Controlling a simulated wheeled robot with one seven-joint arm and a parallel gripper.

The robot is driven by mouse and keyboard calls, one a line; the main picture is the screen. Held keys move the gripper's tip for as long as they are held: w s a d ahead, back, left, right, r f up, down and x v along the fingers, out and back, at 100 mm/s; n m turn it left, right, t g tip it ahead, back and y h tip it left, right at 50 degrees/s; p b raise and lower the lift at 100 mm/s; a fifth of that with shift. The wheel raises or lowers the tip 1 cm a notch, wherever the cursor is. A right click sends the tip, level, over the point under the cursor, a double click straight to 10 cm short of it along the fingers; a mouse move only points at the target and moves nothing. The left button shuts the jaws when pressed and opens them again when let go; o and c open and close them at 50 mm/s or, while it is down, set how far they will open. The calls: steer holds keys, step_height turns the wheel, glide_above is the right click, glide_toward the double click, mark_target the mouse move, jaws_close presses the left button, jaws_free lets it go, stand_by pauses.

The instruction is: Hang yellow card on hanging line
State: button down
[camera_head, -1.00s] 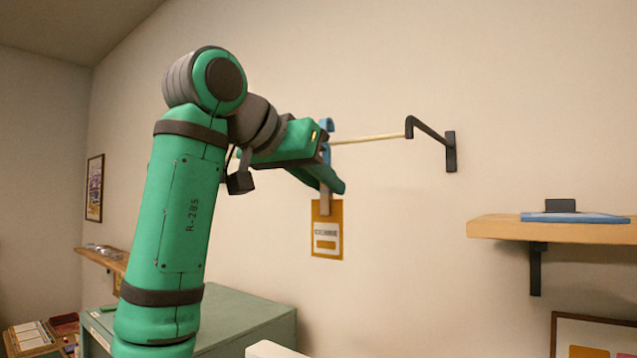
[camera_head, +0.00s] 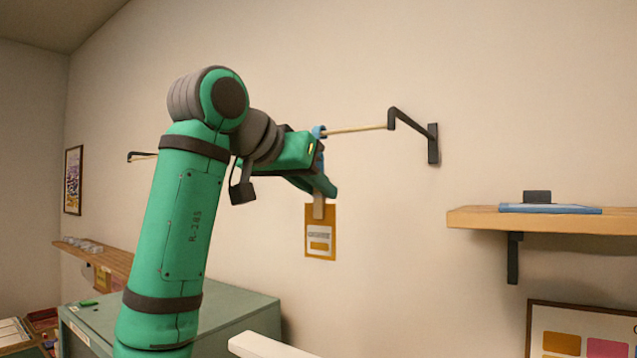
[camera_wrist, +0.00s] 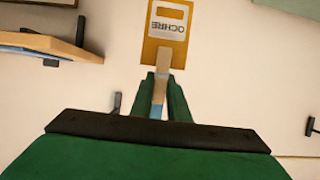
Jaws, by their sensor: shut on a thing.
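The yellow card (camera_head: 320,232) hangs below my gripper (camera_head: 326,184), with a pale label on its face. In the wrist view the yellow card (camera_wrist: 168,32) reads "OCHRE" upside down. A light wooden clip or strip (camera_head: 318,205) joins the card to a blue hook (camera_head: 319,132). My gripper is shut on this hanger, between the green fingers (camera_wrist: 164,95). The hanging line (camera_head: 358,129) is a thin pale rod running to a black wall bracket (camera_head: 412,122). The blue hook's top is at the rod in the head view; whether it bears on the rod I cannot tell.
A wooden shelf (camera_head: 480,219) with a blue flat item (camera_head: 550,208) is on the right wall. A framed picture (camera_head: 575,330) hangs below it. A green cabinet (camera_head: 245,312) stands under my arm. The wall around the card is clear.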

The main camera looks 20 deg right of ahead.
steer(key=shift+f, duration=0.1)
steer(key=c, duration=1.6)
jaws_free()
steer(key=shift+s+a, duration=0.1)
steer(key=v, duration=1)
steer(key=shift+s+a, duration=0.2)
steer(key=shift+a, duration=0.05)
